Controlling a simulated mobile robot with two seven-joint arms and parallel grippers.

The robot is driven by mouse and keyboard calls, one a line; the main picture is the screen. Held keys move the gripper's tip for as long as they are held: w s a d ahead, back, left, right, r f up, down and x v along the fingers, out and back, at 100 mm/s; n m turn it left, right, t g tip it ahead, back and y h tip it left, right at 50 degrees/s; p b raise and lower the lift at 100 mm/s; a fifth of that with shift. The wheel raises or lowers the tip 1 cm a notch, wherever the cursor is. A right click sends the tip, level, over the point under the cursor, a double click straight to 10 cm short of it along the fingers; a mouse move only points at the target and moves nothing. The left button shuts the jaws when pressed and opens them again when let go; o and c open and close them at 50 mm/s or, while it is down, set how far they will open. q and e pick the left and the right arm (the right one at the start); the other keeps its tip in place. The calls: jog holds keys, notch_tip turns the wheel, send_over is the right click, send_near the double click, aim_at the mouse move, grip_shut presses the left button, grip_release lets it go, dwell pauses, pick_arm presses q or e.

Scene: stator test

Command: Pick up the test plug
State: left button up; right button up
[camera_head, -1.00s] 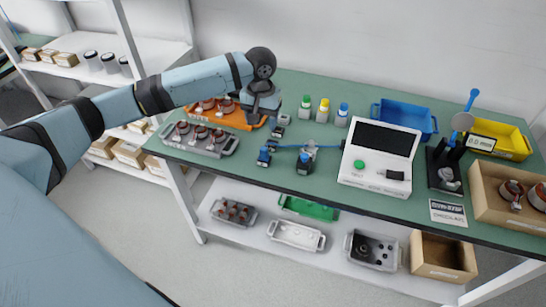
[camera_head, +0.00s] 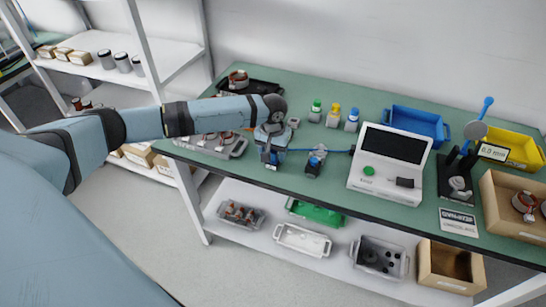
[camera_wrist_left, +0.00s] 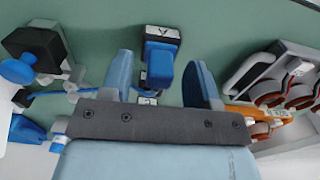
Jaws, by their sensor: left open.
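The blue test plug (camera_wrist_left: 160,62) lies on the green bench top, and its cable runs to the left in the left wrist view. In that view my left gripper (camera_wrist_left: 161,84) is open, with one finger on each side of the plug and a gap at both sides. In the head view my left gripper (camera_head: 270,148) points down over the plug (camera_head: 269,158), partly hiding it. My right gripper is in neither view.
A black block with a blue top (camera_head: 314,162) stands close to the right of the gripper. A grey tray (camera_head: 238,146) of stators is just left. The white tester (camera_head: 365,176) is farther right. Bottles (camera_head: 333,116) stand behind.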

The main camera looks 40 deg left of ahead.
pick_arm(q)
jog(key=c, duration=1)
